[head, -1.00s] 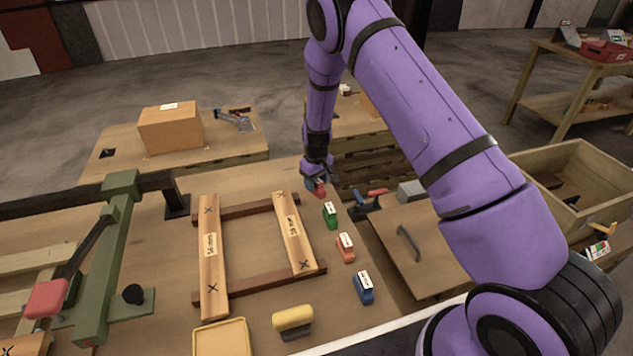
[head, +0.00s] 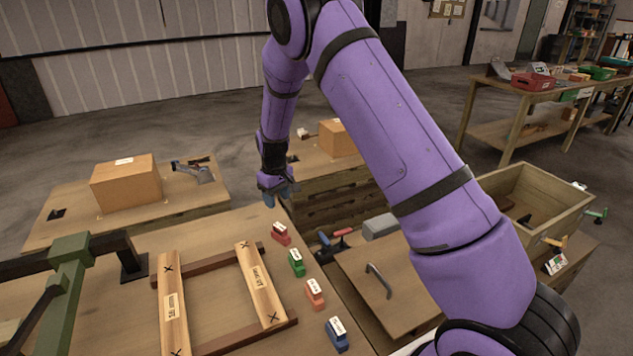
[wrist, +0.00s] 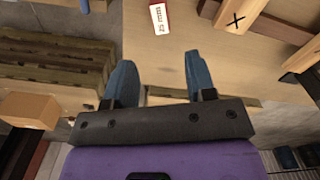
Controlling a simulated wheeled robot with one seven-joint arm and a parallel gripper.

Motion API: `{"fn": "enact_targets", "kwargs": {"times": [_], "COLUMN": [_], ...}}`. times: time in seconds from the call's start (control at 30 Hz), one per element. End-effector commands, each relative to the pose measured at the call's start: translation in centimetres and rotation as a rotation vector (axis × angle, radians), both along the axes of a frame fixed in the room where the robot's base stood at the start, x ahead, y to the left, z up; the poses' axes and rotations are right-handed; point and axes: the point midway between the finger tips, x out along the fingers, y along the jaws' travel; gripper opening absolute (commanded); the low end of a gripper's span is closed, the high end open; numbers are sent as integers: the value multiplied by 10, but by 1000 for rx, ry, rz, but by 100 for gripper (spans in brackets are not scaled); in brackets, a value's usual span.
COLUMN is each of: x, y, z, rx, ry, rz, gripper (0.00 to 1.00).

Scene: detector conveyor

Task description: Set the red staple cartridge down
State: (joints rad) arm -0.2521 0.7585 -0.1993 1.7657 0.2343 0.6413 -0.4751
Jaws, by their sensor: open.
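The red staple cartridge (head: 280,234) stands on the workbench near its right edge, at the far end of a row of cartridges. In the wrist view the red cartridge (wrist: 161,14) shows at the top edge with a white "25 mm" label, partly cut off. My gripper (head: 277,192) is above the bench's far edge, beyond and above the red cartridge. In the wrist view my gripper (wrist: 158,80) has its two blue fingers spread apart with nothing between them. The gripper and the cartridge are apart.
Green (head: 297,263), orange (head: 315,294) and blue (head: 337,334) cartridges stand nearer in the row. A wooden frame (head: 173,305) lies to their left. A stapler-like tool (head: 333,241) is to the right. A cardboard box (head: 126,184) sits on the far left table.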

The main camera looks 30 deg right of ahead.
Motion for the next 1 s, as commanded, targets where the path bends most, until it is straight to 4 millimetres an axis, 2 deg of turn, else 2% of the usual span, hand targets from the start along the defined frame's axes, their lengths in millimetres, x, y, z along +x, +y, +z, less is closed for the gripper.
{"fn": "enact_targets", "kwargs": {"times": [0.17, 0.27, 0.47, 0.7, 1.0], "x": [-2, -9, -39, -91, -172], "y": [-1, -4, -13, -25, -40], "z": [13, 40, 118, 201, 280], "rx": [6, 17, 51, 83, 110], "ry": [-8, -28, -76, -136, -214], "rz": [-8, -25, -78, -136, -202], "gripper": [51, 51, 51, 51, 51]}}
